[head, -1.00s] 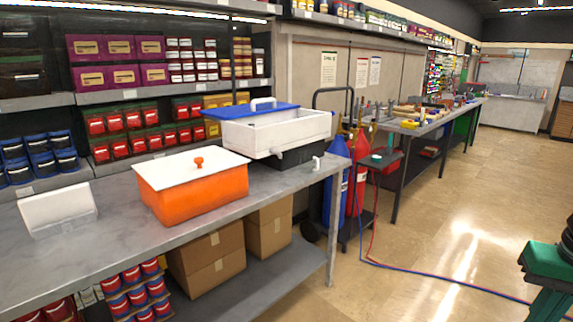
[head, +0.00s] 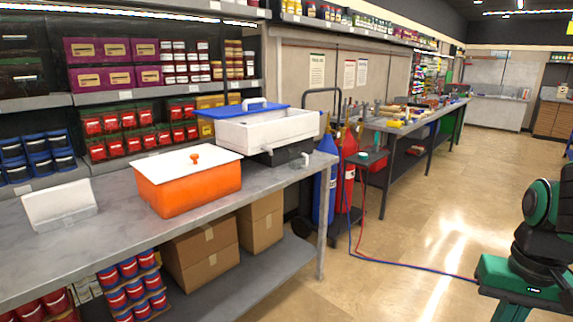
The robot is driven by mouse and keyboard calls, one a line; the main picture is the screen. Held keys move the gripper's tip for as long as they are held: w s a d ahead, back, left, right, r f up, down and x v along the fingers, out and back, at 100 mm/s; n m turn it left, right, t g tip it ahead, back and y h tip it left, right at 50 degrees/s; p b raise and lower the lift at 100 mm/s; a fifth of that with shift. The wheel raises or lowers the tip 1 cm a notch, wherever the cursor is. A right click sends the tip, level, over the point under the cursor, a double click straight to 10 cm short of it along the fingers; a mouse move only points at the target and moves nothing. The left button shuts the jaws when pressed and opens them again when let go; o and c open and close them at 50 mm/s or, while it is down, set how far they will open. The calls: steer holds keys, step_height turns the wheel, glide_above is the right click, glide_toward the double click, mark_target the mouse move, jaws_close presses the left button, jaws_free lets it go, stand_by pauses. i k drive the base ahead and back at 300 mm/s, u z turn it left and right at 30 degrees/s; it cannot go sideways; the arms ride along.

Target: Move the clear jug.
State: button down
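I cannot make out a clear jug in the head view. None of these is see-through. My gripper is not in view.
A green and black machine (head: 540,225) stands at the right edge. Blue (head: 325,195) and red (head: 346,180) cylinders stand past the bench's end. Hoses (head: 415,266) cross the floor. The middle floor (head: 420,215) is otherwise open. A cluttered workbench (head: 400,125) stands behind.

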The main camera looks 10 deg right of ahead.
mark_target(296, 155)
steer(key=z, duration=0.5)
steer(key=k, duration=1.05)
steer(key=z, duration=1)
steer(key=i, duration=2.7)
steer(key=u, duration=0.75)
steer(key=i, duration=1.05)
steer(key=u, duration=1.1)
steer(key=i, duration=0.8)
steer(key=u, duration=0.45)
